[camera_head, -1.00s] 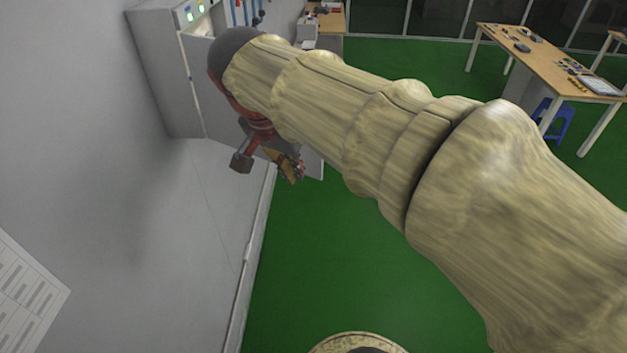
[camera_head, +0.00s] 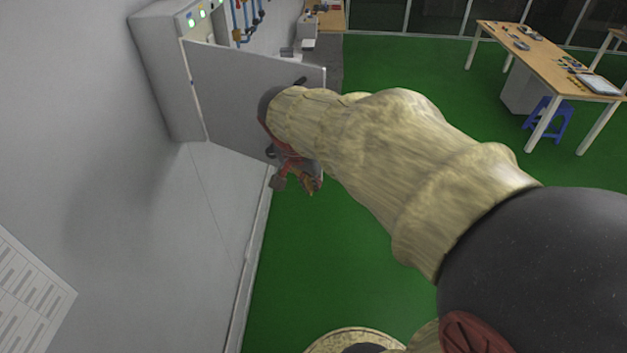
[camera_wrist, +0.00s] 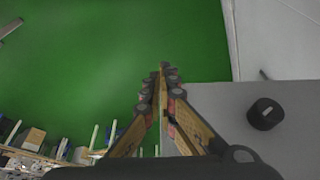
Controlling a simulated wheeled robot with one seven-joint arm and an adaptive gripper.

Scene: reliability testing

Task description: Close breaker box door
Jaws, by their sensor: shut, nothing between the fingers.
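The breaker box (camera_head: 170,70) is on the wall at the upper left of the head view. Its grey door (camera_head: 230,95) stands open, swung out from the hinge edge on the box's front. My gripper (camera_head: 314,188) is at the lower outer corner of the door, partly hidden by my arm. In the wrist view my gripper (camera_wrist: 163,72) is shut and empty, with its fingertips together. The door (camera_wrist: 225,115) lies right of the fingers there, with a dark round knob (camera_wrist: 265,113) on it. I cannot tell whether the gripper touches the door.
A grey wall (camera_head: 90,150) runs along the left with a paper chart (camera_head: 35,300) on it. The green floor (camera_head: 300,270) is clear below my gripper. A wooden table (camera_head: 550,60) and a blue stool (camera_head: 550,120) stand far off at the right.

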